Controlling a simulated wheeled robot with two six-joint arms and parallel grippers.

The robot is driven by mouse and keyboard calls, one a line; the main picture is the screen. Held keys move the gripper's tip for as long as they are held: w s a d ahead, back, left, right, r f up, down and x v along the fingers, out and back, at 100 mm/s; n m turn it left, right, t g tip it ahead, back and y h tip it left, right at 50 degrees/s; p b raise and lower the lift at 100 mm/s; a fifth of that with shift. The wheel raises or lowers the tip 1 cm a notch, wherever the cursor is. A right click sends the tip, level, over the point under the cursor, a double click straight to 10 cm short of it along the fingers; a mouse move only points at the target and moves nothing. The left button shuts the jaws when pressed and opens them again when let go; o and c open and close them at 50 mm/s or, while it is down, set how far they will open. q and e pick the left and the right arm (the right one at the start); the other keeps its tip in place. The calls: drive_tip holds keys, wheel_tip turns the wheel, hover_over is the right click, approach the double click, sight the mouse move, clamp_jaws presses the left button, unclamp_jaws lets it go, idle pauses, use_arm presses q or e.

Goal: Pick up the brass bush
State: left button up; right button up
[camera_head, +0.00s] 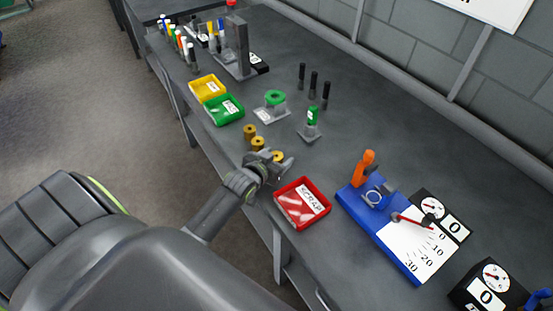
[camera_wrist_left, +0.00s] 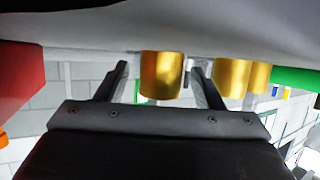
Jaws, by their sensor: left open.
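Three brass bushes stand in a row near the table's front edge. The far one (camera_head: 250,131) and the middle one (camera_head: 257,143) are clear of my gripper. The near brass bush (camera_head: 278,155) is at my left gripper (camera_head: 275,161), partly hidden by it. In the left wrist view, that bush (camera_wrist_left: 161,74) shows between the two spread fingers of the left gripper (camera_wrist_left: 160,72), with a gap visible on each side. The other two bushes (camera_wrist_left: 232,76) show beyond the right-hand finger. My right gripper is out of view.
A red scrap tray (camera_head: 291,213) is close to the right of my left gripper. A green tray (camera_head: 222,112) and a yellow tray (camera_head: 205,80) lie farther back. A blue gauge base (camera_head: 352,205) stands to the right.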

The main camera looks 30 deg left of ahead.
use_arm(q)
drive_tip(key=shift+c, duration=0.2)
drive_tip(key=c, duration=1.2)
drive_tip(key=shift+r, duration=0.15)
